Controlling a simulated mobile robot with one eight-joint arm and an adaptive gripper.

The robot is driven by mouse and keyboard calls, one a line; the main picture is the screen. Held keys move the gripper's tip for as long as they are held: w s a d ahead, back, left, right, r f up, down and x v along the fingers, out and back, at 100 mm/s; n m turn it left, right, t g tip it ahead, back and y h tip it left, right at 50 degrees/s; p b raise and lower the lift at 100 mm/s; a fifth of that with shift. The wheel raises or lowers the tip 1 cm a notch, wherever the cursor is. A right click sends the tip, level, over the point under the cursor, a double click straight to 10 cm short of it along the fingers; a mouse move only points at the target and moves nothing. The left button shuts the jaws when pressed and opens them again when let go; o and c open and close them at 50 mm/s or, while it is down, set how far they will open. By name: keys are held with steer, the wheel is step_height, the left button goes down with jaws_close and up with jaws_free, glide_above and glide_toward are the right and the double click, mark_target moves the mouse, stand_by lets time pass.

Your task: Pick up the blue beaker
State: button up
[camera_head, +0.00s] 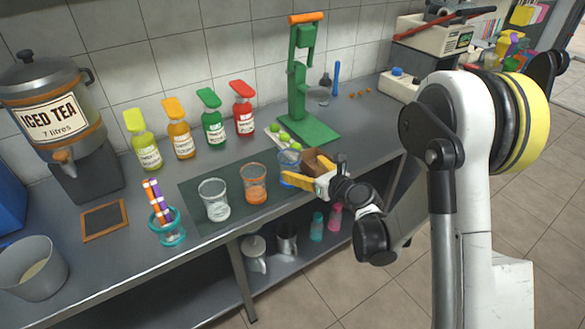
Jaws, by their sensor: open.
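The blue beaker (289,157) is a clear, blue-tinted cup standing upright on the dark mat (192,194), at the right end of a row of three beakers. My gripper (288,175), with yellow fingers, is open at the beaker's right and front side. One yellow finger overlaps the lower part of the beaker in the picture. I cannot tell whether it touches. The far finger is not clearly seen. The orange beaker (254,186) and the clear beaker (213,200) stand to the left.
The green press (302,110) stands behind, with a small tray of green fruit (283,138) beside it. A brown box-like thing (318,158) is just behind my gripper. Several colored bottles (180,140) line the wall. A teal holder (166,235) stands left of the mat.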

mark_target(284, 156)
steer(key=b+x, duration=0.3)
steer(key=x, duration=0.5)
steer(key=shift+d+f, duration=0.1)
steer(key=shift+w+a, duration=0.2)
steer(key=shift+w, duration=0.15)
steer(key=shift+c, duration=0.2)
steer(key=c, duration=1.3)
